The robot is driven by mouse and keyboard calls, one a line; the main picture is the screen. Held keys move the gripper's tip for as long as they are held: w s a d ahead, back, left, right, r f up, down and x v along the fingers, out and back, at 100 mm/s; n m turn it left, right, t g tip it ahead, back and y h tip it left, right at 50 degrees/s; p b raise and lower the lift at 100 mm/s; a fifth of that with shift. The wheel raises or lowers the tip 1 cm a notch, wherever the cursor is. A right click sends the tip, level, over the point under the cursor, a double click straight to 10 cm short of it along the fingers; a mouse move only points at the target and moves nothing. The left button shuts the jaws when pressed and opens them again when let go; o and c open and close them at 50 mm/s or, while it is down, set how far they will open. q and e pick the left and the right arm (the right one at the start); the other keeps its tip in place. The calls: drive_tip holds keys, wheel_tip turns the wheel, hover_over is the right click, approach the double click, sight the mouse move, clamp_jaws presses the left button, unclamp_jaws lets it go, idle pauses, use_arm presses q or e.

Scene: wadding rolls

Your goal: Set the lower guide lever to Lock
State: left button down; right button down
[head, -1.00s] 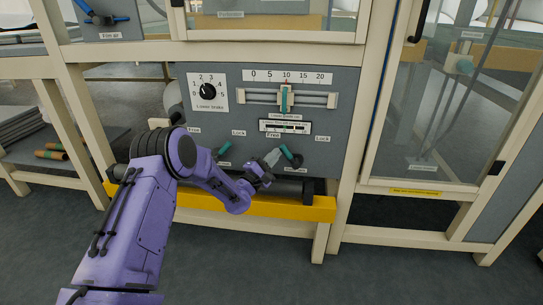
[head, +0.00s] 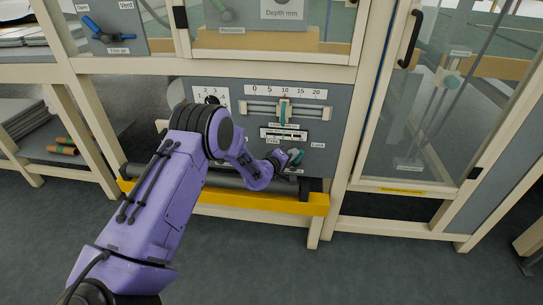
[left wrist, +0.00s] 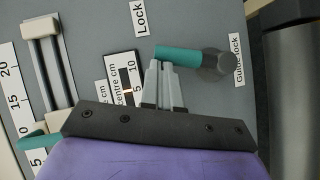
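The lower guide lever has a teal handle (left wrist: 180,53) on a dark pivot (left wrist: 216,66), beside a "Guide lock" label (left wrist: 238,58). Its handle stands about straight up from the pivot, between the "Free" label (head: 272,142) and the "Lock" label (left wrist: 140,18). In the head view the lever (head: 297,155) is partly hidden by my left gripper (head: 287,158). In the left wrist view the fingers of my left gripper (left wrist: 164,64) look shut together. Their tips are at the Free side of the handle, seemingly touching it and not around it. My right gripper is not in view.
A slider with a teal handle (head: 284,110) and a scale sits above the lever. A yellow bar (head: 265,201) and a dark roller run below the panel. A glazed door (head: 415,110) stands to the right. My left forearm hides the panel's left part.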

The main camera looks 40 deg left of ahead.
use_arm(q)
drive_tip(key=shift+w+d+m+g+y+p, duration=0.2)
drive_tip(key=shift+w+d+m+g+p, duration=0.15)
drive_tip(key=shift+d+m, duration=0.2)
drive_tip(key=shift+w+d+m+g+y+p, duration=0.2)
drive_tip(key=shift+d+m+g+p, duration=0.15)
drive_tip(key=shift+d+m, duration=0.15)
drive_tip(key=shift+w+d+f, duration=0.2)
drive_tip(key=shift+d+f, duration=0.1)
drive_tip(key=shift+d, duration=0.1)
drive_tip(key=shift+d, duration=0.1)
drive_tip(key=p, duration=0.4)
approach(301, 157)
drive_tip(key=s+a+r, duration=0.1)
drive_tip(key=s+r, duration=0.3)
drive_tip(key=r, duration=0.1)
drive_tip(key=shift+w+f, duration=0.2)
